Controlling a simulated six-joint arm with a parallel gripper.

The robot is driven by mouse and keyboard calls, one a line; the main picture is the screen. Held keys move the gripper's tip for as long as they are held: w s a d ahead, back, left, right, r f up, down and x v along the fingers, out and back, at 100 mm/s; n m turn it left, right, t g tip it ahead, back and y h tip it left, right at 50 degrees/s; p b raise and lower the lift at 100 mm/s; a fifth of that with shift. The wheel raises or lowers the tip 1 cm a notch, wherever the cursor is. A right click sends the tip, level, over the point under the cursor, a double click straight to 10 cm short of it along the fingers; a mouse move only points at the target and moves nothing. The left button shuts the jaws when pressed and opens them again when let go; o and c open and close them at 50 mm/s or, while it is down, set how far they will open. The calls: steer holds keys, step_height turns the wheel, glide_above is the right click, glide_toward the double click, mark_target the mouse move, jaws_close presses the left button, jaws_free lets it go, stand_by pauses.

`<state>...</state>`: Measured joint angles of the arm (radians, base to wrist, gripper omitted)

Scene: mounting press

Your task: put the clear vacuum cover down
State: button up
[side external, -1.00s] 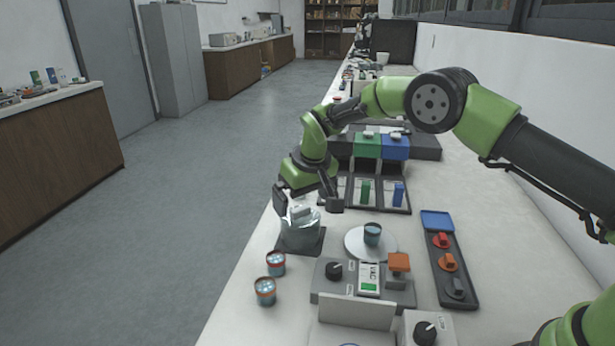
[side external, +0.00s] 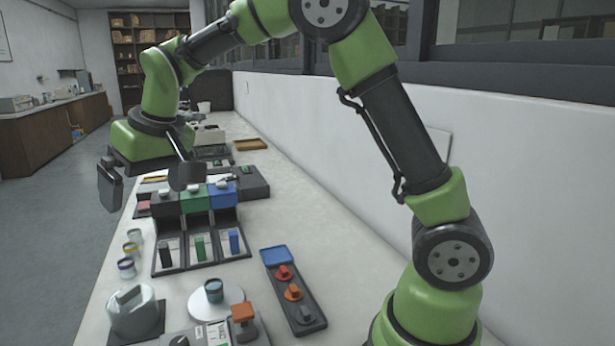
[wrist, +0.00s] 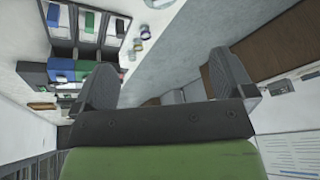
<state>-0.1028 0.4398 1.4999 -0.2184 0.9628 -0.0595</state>
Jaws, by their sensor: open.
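The clear vacuum cover (side external: 133,309) stands upright on a dark square base (side external: 152,330) at the lower left of the side external view, its handle on top. My gripper (side external: 150,181) is open and empty, raised in the air well above and beyond the cover, clear of it. In the wrist view my gripper (wrist: 165,80) shows its two fingers wide apart with nothing between them. The cover does not show clearly in the wrist view.
A small cup (side external: 214,290) stands on a white round plate (side external: 216,304) right of the cover. Several small jars (side external: 127,267) stand along the bench's left edge. A rack with black, green and blue items (side external: 201,252) lies behind. A dark tray (side external: 293,290) holds coloured knobs.

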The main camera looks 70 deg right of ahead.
steer(key=s+d+r+m+t, duration=0.1)
steer(key=s+r, duration=0.2)
steer(key=s, duration=0.3)
steer(key=s+d+r, duration=0.1)
steer(key=s+r, duration=0.2)
steer(key=s, duration=0.2)
steer(key=s+f+m+t+y, duration=0.1)
steer(key=s, duration=1.2)
steer(key=shift+s+f+m+t, duration=0.25)
steer(key=shift+f+m+t, duration=0.05)
steer(key=shift+f+t, duration=0.1)
